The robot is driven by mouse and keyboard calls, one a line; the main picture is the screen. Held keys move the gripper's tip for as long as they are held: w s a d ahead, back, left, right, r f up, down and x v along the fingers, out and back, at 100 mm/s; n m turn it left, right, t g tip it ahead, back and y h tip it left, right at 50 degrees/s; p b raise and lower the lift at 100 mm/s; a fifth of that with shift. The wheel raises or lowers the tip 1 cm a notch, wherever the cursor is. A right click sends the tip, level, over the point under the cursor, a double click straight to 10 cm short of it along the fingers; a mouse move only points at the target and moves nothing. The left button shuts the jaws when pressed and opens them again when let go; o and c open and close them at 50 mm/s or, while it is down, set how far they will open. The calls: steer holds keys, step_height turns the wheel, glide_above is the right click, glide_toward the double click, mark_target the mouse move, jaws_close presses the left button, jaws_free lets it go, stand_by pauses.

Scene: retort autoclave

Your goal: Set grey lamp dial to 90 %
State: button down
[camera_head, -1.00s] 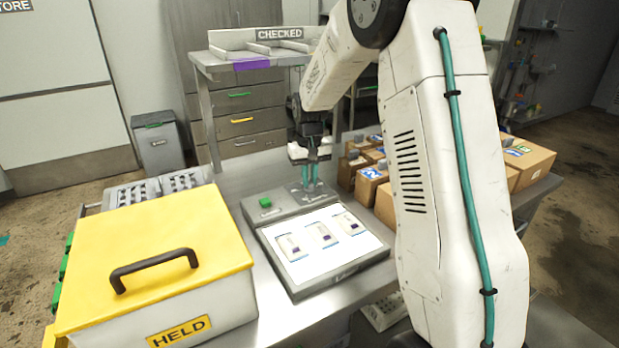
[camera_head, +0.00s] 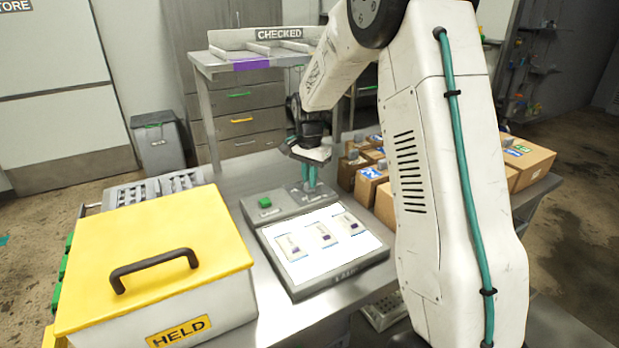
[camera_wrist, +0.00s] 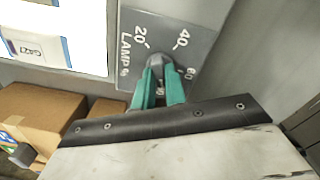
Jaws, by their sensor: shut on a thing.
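The grey lamp dial (camera_wrist: 156,62) sits on the grey control panel (camera_wrist: 188,22), beside the print "LAMP %" and the marks 20, 40 and 60. My gripper (camera_wrist: 158,78) has its teal fingers shut on the dial from either side.
Pouches (camera_head: 322,234) lie on the lit surface. A green button (camera_head: 265,202) is left of my gripper. A yellow-lidded HELD box (camera_head: 150,235) stands at the left. Cardboard boxes (camera_head: 369,186) stand close on the right. The CHECKED shelf (camera_head: 262,54) is behind.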

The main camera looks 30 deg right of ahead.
mark_target(308, 181)
steer(key=shift+m, duration=1.1)
steer(key=c, duration=1.4)
jaws_free()
steer(key=shift+a, duration=0.1)
steer(key=shift+c, duration=0.2)
step_height(308, 181, up, 8)
steer(key=shift+f, duration=0.1)
